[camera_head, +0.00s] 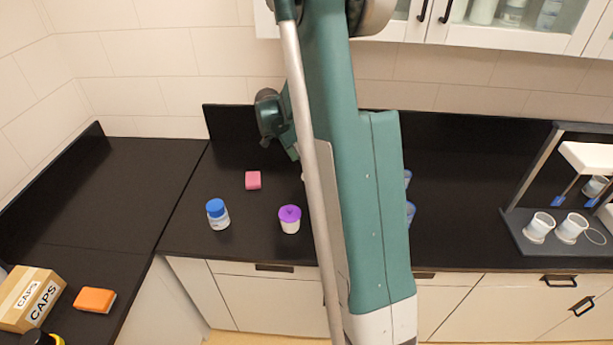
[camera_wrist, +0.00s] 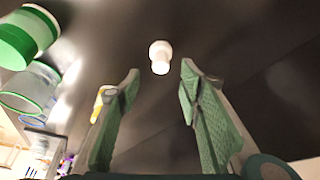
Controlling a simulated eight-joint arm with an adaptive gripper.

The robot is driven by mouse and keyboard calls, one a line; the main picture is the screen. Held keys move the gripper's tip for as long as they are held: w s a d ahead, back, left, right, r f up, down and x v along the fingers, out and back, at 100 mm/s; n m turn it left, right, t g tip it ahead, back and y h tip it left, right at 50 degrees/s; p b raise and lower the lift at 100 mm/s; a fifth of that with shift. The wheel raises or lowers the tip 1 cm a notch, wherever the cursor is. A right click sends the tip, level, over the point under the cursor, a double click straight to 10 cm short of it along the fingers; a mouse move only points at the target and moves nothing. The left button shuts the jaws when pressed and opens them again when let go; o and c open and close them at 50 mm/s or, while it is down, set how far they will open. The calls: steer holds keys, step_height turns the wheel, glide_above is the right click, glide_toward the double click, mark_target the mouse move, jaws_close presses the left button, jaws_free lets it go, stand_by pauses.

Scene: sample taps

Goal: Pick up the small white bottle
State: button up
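The small white bottle (camera_wrist: 160,57) shows in the wrist view, ahead of my gripper and centred between its fingertips, with dark surface around it. My gripper (camera_wrist: 160,74) is open, its two green fingers spread with nothing between them. The bottle stands beyond the fingertips and does not appear to touch them. In the head view my arm covers the middle of the counter. A tiny pale bit at its left edge may be the bottle, but I cannot tell. My fingers are hidden there.
On the black counter (camera_head: 180,228) are a blue-capped jar (camera_head: 218,215), a purple-lidded cup (camera_head: 289,220) and a pink block (camera_head: 253,180). A rack with white cups (camera_head: 538,228) stands right. A CAPS box (camera_head: 30,298) and orange sponge (camera_head: 95,300) lie left. Green-rimmed containers (camera_wrist: 28,38) edge the wrist view.

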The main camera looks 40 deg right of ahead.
mark_target(307, 173)
steer(key=shift+x, duration=1.3)
steer(key=shift+x, duration=2.6)
steer(key=shift+w, duration=0.15)
steer(key=c, duration=0.8)
